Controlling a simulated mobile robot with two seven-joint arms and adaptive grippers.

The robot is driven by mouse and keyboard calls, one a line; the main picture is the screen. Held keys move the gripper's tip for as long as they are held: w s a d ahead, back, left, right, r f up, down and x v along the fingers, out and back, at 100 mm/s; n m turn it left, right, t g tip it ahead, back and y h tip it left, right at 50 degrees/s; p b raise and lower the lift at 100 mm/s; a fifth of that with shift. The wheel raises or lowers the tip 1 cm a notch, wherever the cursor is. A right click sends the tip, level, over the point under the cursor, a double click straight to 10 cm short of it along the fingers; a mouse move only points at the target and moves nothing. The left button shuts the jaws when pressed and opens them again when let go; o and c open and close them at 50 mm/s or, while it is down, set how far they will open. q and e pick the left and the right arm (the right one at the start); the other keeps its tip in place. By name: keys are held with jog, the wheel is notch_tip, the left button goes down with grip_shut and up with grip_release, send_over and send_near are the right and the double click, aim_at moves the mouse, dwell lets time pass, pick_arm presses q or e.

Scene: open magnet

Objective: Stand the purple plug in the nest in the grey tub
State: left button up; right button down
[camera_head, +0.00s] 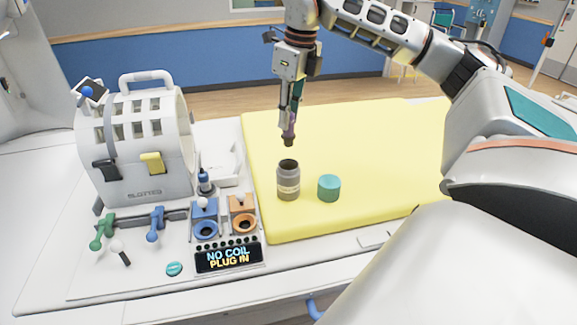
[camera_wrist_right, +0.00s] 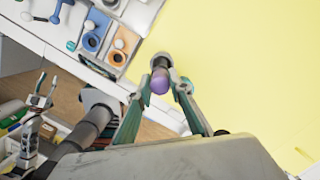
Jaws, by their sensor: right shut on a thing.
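My right gripper (camera_head: 290,112) points down and is shut on the purple plug (camera_head: 290,130), whose dark lower end hangs down. The plug also shows between the fingers in the right wrist view (camera_wrist_right: 159,82). The grey tub (camera_head: 288,182) stands upright on the yellow mat, with its dark mouth open. The plug's lower end is above the tub's mouth, with a small gap in the head view. The nest inside the tub cannot be made out. My left gripper (camera_wrist_right: 42,98) seems to show small at the lower left of the wrist view; its jaws are unclear.
At left stand a white slotted housing (camera_head: 145,150), blue and orange sockets (camera_head: 243,222), levers, and a display (camera_head: 229,257) reading "NO COIL PLUG IN". The mat's far part is clear.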

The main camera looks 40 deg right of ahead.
jog(key=b, duration=0.3)
send_over(288, 160)
jog(key=s+a, duration=0.2)
jog(key=shift+d+f, duration=0.1)
jog(key=shift+f, duration=4.1)
jog(key=shift+f+b, duration=0.55)
jog(key=shift+f, duration=1.05)
jog(key=shift+s+f, duration=0.2)
jog(key=shift+f, duration=0.35)
jog(key=c, duration=1.8)
grip_release()
jog(key=shift+o, duration=0.2)
jog(key=shift+w, duration=0.15)
jog(key=shift+r, duration=0.15)
jog(key=shift+r, duration=0.2)
jog(key=r, duration=0.4)
jog(key=s+r, duration=0.1)
jog(key=r, duration=0.6)
jog(key=shift+s+d+r, duration=0.15)
jog(key=shift+s+r, duration=0.15)
jog(key=shift+f, duration=0.1)
